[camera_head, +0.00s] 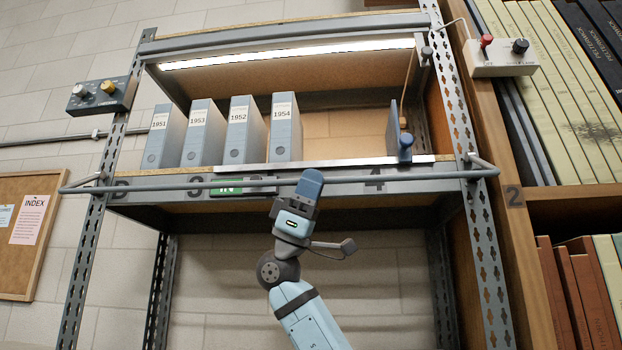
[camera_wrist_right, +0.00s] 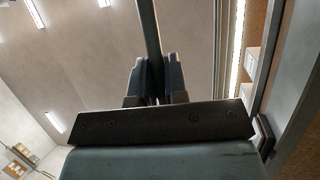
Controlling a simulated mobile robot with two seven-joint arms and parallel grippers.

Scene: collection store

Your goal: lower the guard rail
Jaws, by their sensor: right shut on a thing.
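The guard rail (camera_head: 420,176) is a thin grey bar that runs across the front of the shelf, in front of its lettered edge. Short bent end arms join it to the uprights at left and right. My right gripper (camera_head: 309,184) has come up from below and is shut on the rail near its middle, hiding a short stretch of it. In the right wrist view the rail (camera_wrist_right: 149,32) runs between the two dark fingers (camera_wrist_right: 157,88). My left gripper is not in view.
Grey binders labelled 1951 to 1954 (camera_head: 239,135) stand behind the rail, with a blue-grey bookend (camera_head: 393,130) farther right. A knob box (camera_head: 103,95) is on the left upright; a switch box (camera_head: 500,57) is at upper right. Below the shelf is open room.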

